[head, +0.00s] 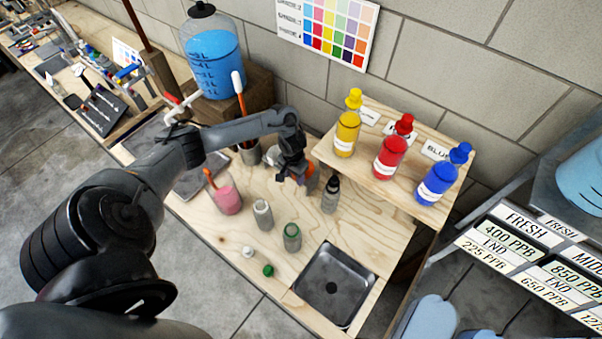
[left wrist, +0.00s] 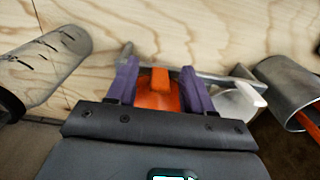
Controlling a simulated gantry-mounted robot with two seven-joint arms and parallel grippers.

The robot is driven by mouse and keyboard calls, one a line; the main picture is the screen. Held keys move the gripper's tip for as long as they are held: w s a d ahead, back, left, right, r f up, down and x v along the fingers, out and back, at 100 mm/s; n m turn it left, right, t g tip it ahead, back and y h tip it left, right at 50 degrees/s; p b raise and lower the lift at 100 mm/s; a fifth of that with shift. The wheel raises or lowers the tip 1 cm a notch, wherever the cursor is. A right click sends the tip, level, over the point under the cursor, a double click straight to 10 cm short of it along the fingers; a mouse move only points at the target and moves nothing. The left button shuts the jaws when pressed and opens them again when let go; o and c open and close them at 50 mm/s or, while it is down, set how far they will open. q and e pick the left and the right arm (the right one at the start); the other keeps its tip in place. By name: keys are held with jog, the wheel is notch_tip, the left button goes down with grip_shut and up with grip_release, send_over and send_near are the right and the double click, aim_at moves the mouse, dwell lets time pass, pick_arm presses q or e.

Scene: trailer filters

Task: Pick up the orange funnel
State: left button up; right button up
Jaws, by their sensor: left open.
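The orange funnel (head: 308,171) is mostly hidden behind my left gripper (head: 293,179) in the head view, on the wooden bench near the back. In the left wrist view a part of the orange funnel (left wrist: 157,93) shows between the two purple fingers of my left gripper (left wrist: 160,70). The fingers are open, one on each side of it. I cannot tell whether either finger touches it. The rest of the funnel is hidden by the gripper body. My right gripper is not in view.
A dark-capped bottle (head: 331,195) stands right of the gripper. A metal cup (left wrist: 288,85) is close on the right in the wrist view. A shelf (head: 340,158) holds paint bottles.

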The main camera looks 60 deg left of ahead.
pick_arm(q)
jog(key=shift+s, duration=0.1)
grip_shut()
jog(key=shift+r, duration=0.15)
